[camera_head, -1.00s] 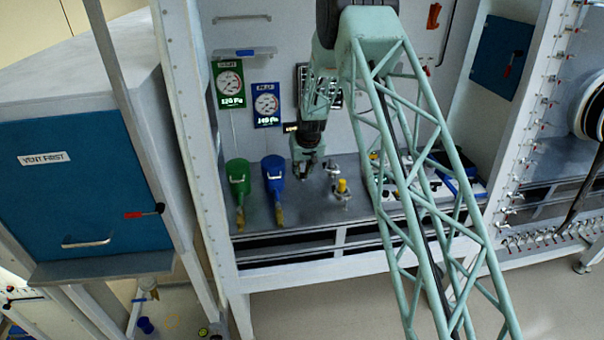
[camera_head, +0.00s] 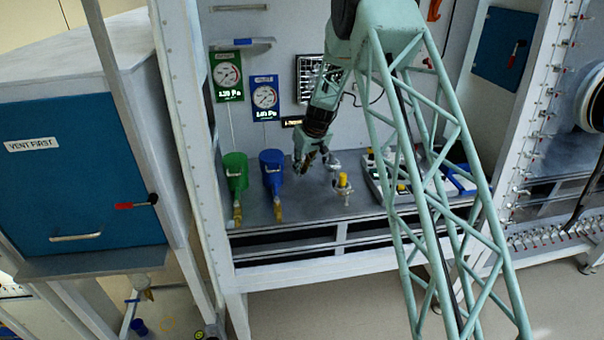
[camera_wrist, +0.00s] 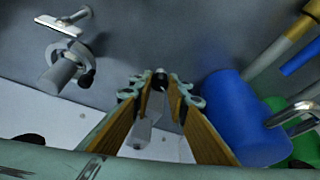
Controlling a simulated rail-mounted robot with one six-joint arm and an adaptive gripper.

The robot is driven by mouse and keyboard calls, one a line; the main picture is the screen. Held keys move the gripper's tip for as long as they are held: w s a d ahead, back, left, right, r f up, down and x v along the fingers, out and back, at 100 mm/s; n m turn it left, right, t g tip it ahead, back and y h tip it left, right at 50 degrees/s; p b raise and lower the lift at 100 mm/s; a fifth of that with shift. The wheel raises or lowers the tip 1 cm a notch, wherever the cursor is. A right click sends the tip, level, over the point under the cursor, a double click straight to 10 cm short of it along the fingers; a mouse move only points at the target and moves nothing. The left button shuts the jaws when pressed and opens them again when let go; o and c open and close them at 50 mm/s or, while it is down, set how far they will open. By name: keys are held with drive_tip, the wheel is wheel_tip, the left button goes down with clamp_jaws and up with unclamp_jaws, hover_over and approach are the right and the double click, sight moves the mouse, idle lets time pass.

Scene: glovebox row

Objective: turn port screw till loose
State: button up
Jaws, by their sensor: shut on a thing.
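My gripper (camera_head: 309,160) points down at the bench, just right of the blue canister. In the wrist view its two tan-padded fingers (camera_wrist: 160,92) close around a small piece with a dark round end (camera_wrist: 160,76), which I take to be the port screw. A pale grey part (camera_wrist: 150,120) shows between the pads. The fingers hide much of the screw, and I cannot tell how far it is turned or whether it is loose. In the head view it is too small to make out.
The blue canister (camera_head: 272,168) stands close to my gripper and shows large in the wrist view (camera_wrist: 240,115). The green canister (camera_head: 235,172) is further left. A metal fitting with a yellow top (camera_head: 343,183) and a T-handled fitting (camera_wrist: 62,25) stand on the other side.

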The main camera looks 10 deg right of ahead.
drive_tip(key=shift+d+f+n+y+b, duration=0.15)
drive_tip(key=shift+n+y+b, duration=0.35)
drive_tip(key=shift+n+b, duration=1.9)
drive_tip(key=shift+w+d+n+g+y+b, duration=0.1)
drive_tip(key=shift+n+g+y+b, duration=0.3)
drive_tip(key=shift+b, duration=2.4)
drive_tip(key=o, duration=0.8)
drive_tip(key=shift+o, duration=0.2)
drive_tip(key=shift+r, duration=0.25)
drive_tip(key=v, duration=1.1)
drive_tip(key=shift+d+r, duration=0.2)
drive_tip(key=shift+r, duration=0.15)
drive_tip(key=shift+r, duration=0.1)
